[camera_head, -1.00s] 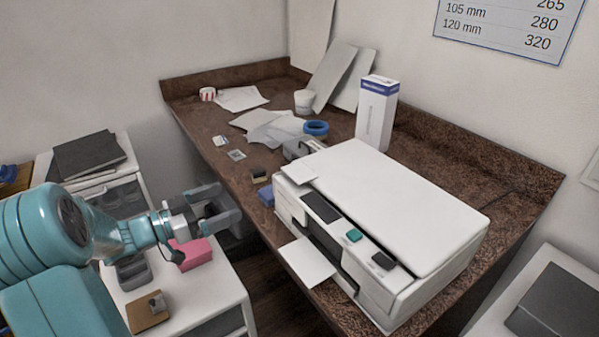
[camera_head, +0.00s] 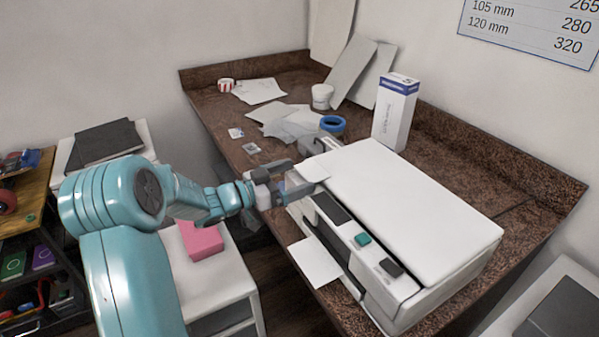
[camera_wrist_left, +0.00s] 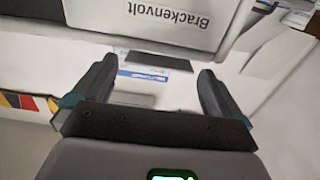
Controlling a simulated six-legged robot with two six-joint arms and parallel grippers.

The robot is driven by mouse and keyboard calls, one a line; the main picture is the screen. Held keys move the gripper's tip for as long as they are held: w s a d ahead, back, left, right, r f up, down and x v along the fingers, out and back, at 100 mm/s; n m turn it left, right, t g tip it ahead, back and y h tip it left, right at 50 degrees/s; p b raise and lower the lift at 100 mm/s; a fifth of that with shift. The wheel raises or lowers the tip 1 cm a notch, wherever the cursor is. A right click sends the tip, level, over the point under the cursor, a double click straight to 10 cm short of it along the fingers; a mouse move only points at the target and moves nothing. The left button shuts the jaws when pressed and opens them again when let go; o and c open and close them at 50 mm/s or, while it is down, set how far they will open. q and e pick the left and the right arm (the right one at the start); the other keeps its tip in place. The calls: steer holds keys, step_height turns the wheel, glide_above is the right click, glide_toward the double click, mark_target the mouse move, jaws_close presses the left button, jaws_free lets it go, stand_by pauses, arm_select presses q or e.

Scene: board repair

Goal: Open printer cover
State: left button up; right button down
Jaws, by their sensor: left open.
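The white printer (camera_head: 400,210) sits on the brown speckled counter, its large flat top cover (camera_head: 410,195) lying closed. Its front edge carries a dark screen, a green button (camera_head: 362,239) and a dark button (camera_head: 390,267). A white sheet (camera_head: 315,262) sticks out of its front. My left gripper (camera_head: 290,186) is open at the printer's near left corner, beside a pale flap at that corner; I cannot tell whether they touch. In the left wrist view the open fingers (camera_wrist_left: 155,90) point at a pale surface lettered "Brackenvolt" (camera_wrist_left: 168,20). My right gripper is not in view.
A tall white box (camera_head: 396,112), a blue tape roll (camera_head: 332,124), a white cup (camera_head: 321,97) and loose papers (camera_head: 285,125) stand or lie behind the printer on the counter (camera_head: 470,165). A white cabinet with a pink block (camera_head: 202,240) is at the lower left.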

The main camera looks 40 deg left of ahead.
arm_select(q)
steer(key=shift+x, duration=1)
